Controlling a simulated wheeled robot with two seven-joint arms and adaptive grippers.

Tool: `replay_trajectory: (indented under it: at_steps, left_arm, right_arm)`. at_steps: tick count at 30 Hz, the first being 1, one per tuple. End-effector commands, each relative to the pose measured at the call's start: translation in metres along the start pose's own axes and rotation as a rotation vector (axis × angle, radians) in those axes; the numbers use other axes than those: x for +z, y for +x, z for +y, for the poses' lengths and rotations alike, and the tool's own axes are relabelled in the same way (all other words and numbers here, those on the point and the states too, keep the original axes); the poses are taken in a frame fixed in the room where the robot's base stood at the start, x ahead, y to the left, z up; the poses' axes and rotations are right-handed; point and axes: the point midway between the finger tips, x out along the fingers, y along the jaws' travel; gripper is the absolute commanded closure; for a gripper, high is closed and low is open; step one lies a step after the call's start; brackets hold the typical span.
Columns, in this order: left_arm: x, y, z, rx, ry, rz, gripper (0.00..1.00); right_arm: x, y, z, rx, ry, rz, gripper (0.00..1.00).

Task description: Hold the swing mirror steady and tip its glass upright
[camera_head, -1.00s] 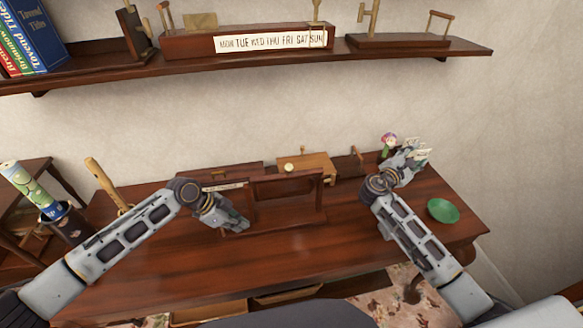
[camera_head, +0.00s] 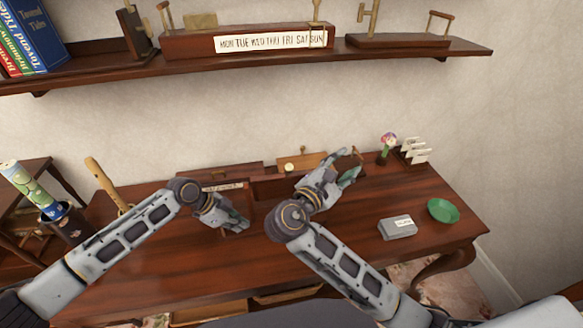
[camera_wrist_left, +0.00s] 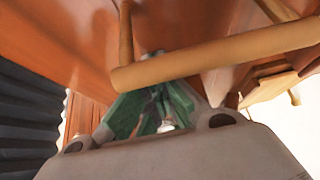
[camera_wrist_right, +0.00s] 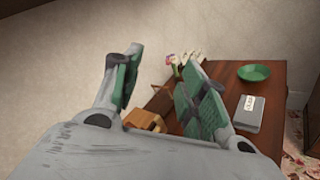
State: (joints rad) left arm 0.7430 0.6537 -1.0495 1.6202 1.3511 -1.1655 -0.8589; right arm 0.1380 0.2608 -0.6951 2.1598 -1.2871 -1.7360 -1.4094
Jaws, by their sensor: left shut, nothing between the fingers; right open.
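The swing mirror, a dark wooden frame (camera_head: 263,190) on the desk, is mostly hidden behind my right arm in the head view. The angle of its glass cannot be told. My left gripper (camera_head: 240,225) is shut and empty, low at the left side of the frame. In the left wrist view the closed green fingers (camera_wrist_left: 155,105) are partly behind a wooden bar (camera_wrist_left: 215,58); contact is unclear. My right gripper (camera_head: 345,167) is open and empty, above the back of the desk, right of the frame. Its spread fingers (camera_wrist_right: 162,62) show in the right wrist view.
On the desk (camera_head: 170,265) stand a light wooden box (camera_head: 302,162), a flower (camera_head: 387,142), a letter rack (camera_head: 413,151), a grey box (camera_head: 397,228) and a green bowl (camera_head: 443,210). A wall shelf (camera_head: 390,54) overhangs the back.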

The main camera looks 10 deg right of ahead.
Motion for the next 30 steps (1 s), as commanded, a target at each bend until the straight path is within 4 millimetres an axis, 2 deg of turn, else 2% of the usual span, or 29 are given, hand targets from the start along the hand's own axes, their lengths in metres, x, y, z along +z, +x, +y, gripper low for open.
replay_trajectory:
  at_steps: [3, 12, 18, 24, 30]
  left_arm:
    - [0.000, 0.000, 0.000, 0.000, 0.000, 0.000, 1.00]
    - [0.000, 0.000, 0.000, 0.000, 0.000, 0.000, 1.00]
    - [0.000, 0.000, 0.000, 0.000, 0.000, 0.000, 1.00]
    - [0.000, 0.000, 0.000, 0.000, 0.000, 0.000, 1.00]
    - [0.000, 0.000, 0.000, 0.000, 0.000, 0.000, 1.00]
  right_arm:
    - [-0.001, -0.034, 0.011, 0.025, -0.021, 0.039, 0.58]
    - [0.005, -0.113, 0.030, 0.094, -0.081, 0.122, 0.58]
    - [-0.008, -0.159, 0.036, 0.190, -0.222, 0.139, 0.58]
    - [-0.025, -0.193, 0.039, 0.286, -0.365, 0.125, 0.58]
    - [-0.030, -0.207, 0.040, 0.324, -0.420, 0.118, 0.58]
